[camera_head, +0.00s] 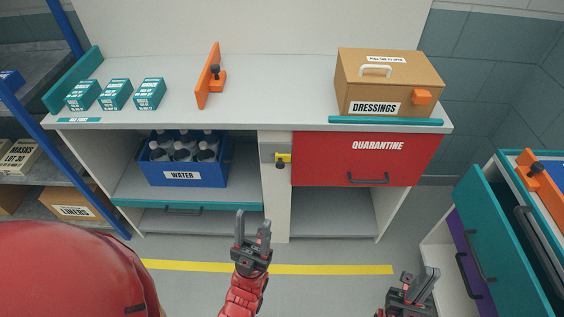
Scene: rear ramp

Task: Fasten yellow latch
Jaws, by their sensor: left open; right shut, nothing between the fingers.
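The yellow latch (284,157) is a small yellow piece with a dark knob below it. It sits on a grey plate on the pale upright post (274,205), at the left edge of the red QUARANTINE panel (350,160). Whether the latch overlaps the panel is too small to tell. My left gripper (253,226) is open and empty, in front of and below the latch, apart from it. My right gripper (420,275) is shut and empty, low at the right, well away from the latch.
The worktop (270,105) above holds teal boxes (115,93), an orange bracket (209,75) and a DRESSINGS box (388,85). A blue WATER crate (183,174) stands left of the post. A teal drawer unit (500,240) stands at right. Red shape (70,270) fills lower left.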

